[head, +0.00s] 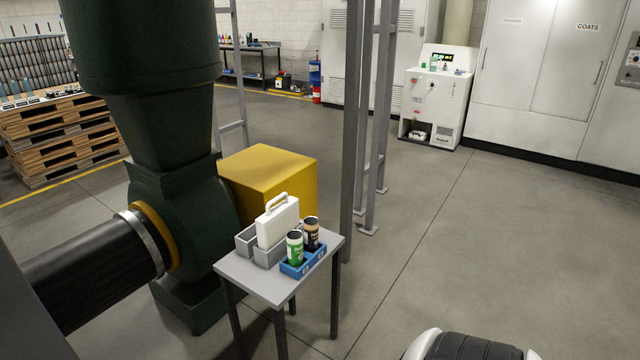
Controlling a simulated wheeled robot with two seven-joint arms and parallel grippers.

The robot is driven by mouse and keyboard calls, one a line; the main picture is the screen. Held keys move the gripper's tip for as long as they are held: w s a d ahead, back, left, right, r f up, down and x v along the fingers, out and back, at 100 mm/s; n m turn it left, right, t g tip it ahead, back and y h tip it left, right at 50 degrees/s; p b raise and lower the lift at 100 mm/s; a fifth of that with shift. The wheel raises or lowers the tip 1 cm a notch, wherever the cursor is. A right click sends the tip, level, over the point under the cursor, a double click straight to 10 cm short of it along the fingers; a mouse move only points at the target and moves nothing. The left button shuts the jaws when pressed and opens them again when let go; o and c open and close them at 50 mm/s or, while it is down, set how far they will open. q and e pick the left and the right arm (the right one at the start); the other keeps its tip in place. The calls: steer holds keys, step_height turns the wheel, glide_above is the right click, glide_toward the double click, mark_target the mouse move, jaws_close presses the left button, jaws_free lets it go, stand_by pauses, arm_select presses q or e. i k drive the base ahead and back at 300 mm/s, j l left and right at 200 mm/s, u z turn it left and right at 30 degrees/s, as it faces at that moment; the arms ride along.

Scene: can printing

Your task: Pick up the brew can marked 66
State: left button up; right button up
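Two cans stand upright in a small blue tray (291,272) on a small grey table (262,283). One can (295,250) is green with a pale label and a dark top. The other can (312,236) is dark with a tan band, just behind and to the right. Their markings are too small to read, so I cannot tell which is marked 66. Small green items (424,66) sit on a white machine (432,105) at the back; they are too small to identify. Neither of my grippers is in view.
A large dark green machine (185,215) and yellow box (268,175) crowd the table's left and back. Grey posts (352,130) rise behind it.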

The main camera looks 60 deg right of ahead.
mark_target(311, 223)
steer(key=z, duration=1.7)
